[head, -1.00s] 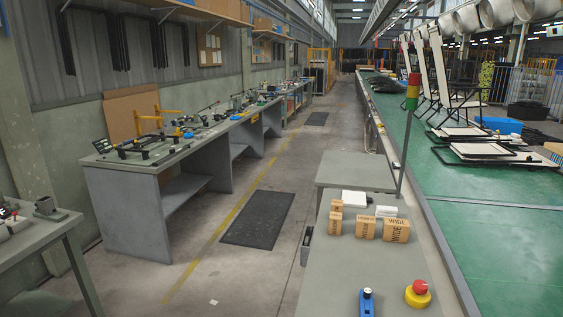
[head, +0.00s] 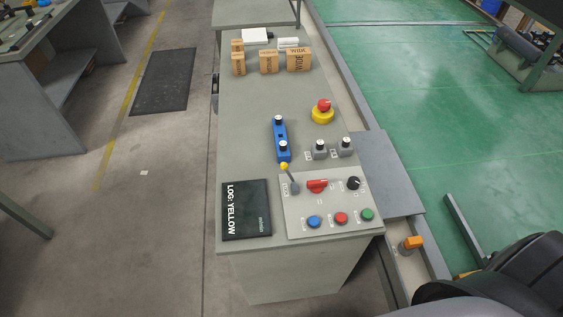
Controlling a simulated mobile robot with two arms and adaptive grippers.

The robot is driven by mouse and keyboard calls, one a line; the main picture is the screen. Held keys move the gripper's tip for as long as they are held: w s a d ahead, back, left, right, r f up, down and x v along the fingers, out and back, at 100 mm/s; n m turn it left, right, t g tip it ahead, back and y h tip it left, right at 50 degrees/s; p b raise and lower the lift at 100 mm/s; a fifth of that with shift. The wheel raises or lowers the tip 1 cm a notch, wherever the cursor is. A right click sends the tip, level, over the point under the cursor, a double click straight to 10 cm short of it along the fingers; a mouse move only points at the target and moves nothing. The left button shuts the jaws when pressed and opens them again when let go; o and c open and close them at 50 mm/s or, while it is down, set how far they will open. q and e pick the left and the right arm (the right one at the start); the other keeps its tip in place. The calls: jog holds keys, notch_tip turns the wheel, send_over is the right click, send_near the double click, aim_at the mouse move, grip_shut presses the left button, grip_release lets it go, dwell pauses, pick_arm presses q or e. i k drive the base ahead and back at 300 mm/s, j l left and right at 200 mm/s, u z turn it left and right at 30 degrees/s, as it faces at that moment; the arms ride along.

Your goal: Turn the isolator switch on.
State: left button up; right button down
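A light grey control panel (head: 327,205) lies on the near end of a grey bench in the head view. A red rotary handle (head: 316,185), which looks like the isolator switch, sits in the panel's upper middle. Its grip lies roughly sideways; its position marks are too small to read. A black knob (head: 353,183) is to its right and a yellow-tipped lever (head: 289,178) to its left. Blue (head: 314,221), red (head: 341,218) and green (head: 367,214) buttons line the panel's front. Neither of my grippers is in view.
A black board reading "LOG: YELLOW" (head: 246,209) lies left of the panel. Behind are a blue fixture (head: 281,139), two small grey switch units (head: 320,149) and a yellow-and-red emergency stop (head: 322,111). Cardboard boxes (head: 298,60) stand farther back. Floor left of the bench is open.

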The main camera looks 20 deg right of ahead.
aim_at(316, 185)
jog(key=k+z, duration=0.1)
jog(key=z, duration=0.85)
